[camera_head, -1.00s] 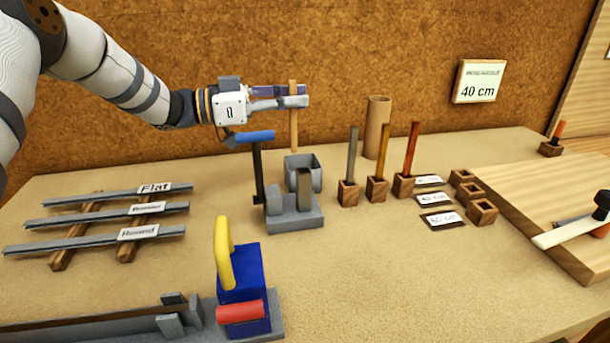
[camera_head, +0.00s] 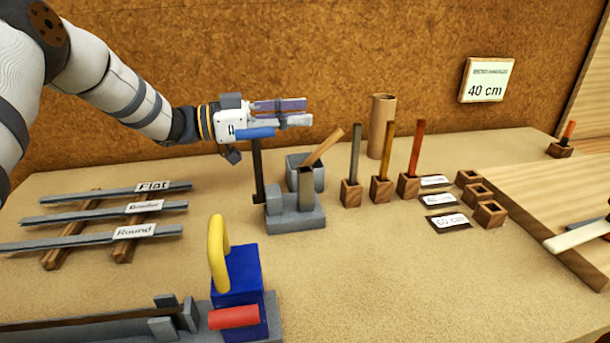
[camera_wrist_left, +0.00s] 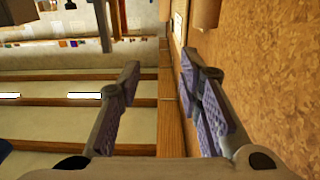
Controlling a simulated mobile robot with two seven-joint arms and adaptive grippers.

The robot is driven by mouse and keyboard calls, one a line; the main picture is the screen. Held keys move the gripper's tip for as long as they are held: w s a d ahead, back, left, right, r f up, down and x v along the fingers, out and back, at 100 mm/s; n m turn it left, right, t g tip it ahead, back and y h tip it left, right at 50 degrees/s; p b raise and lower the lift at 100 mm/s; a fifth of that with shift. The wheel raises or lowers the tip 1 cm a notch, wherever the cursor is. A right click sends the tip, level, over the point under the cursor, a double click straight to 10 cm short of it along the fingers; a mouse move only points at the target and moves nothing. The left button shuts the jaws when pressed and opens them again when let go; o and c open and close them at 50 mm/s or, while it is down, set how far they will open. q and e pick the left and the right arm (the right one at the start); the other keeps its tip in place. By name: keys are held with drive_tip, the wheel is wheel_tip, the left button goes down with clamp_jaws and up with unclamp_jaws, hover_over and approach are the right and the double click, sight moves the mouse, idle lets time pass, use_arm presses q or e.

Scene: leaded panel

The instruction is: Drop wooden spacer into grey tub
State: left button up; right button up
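The wooden spacer (camera_head: 325,145) is a light brown strip. It stands tilted to the right in the grey tub (camera_head: 318,180), its upper end above the rim; its lower end is hidden. The tub stands behind a grey block with a dark upright piece. My left gripper (camera_head: 308,112) is above and slightly left of the tub, near the cork wall, apart from the spacer. In the left wrist view its two purple-padded fingers (camera_wrist_left: 160,110) are wide apart with nothing gripped between them. My right gripper is not in view.
A cardboard tube (camera_head: 381,126) and several coloured sticks in wooden holders stand to the right. Labelled grey strips (camera_head: 100,222) lie at left. The front middle of the table is clear.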

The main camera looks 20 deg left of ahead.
use_arm(q)
drive_tip(key=v, duration=1.2)
